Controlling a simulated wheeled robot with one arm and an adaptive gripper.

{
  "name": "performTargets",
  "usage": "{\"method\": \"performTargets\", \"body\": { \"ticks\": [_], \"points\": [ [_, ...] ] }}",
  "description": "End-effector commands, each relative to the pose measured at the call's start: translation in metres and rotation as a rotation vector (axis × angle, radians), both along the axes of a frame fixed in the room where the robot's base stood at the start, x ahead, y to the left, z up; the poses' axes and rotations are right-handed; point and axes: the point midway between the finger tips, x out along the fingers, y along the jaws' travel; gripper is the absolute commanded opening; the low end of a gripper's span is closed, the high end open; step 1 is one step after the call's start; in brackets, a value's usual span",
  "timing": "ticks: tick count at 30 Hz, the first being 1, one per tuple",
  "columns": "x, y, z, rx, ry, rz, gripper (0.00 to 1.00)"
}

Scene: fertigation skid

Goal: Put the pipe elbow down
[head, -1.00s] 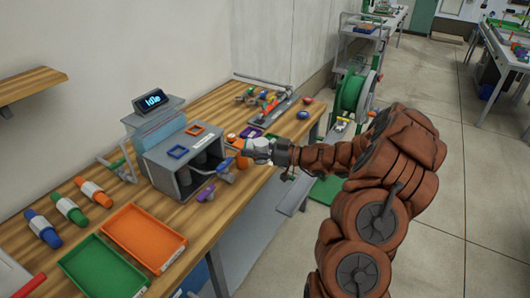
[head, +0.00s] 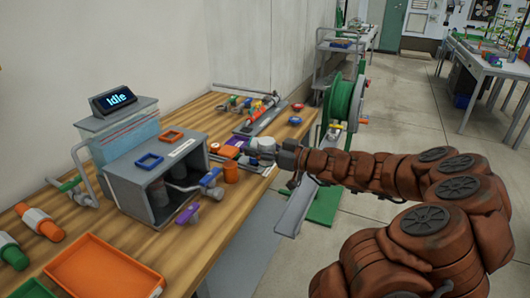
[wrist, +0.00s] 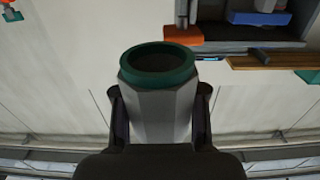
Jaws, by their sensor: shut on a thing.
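My gripper (head: 273,149) is beside the bench's right edge, right of the grey box, above the bench level as far as I can tell. In the wrist view my gripper (wrist: 160,105) is shut on a pale grey, faceted fitting with a dark green ring at its open end, which I take to be the pipe elbow (wrist: 158,108). The two fingers press its left and right sides. Its bend is not visible. In the head view only a small grey part of it shows at the jaws.
The open-fronted grey box (head: 130,187) stands on the wooden bench (head: 165,245). An orange cylinder (head: 231,173) and a purple fitting (head: 188,213) stand near its mouth. An orange tray (head: 105,283) is in front. A green reel (head: 343,103) stands beyond the bench. Bare bench lies before the box.

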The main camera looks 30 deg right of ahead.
Motion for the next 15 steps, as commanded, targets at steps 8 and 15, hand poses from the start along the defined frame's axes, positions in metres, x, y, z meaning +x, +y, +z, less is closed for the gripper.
{"method": "performTargets", "body": {
  "ticks": [8, 15],
  "points": [
    [0.035, -0.022, -0.003, -0.002, 0.004, 0.007, 0.0],
    [0.061, -0.043, -0.006, -0.004, 0.003, 0.008, 0.0]
  ]
}}
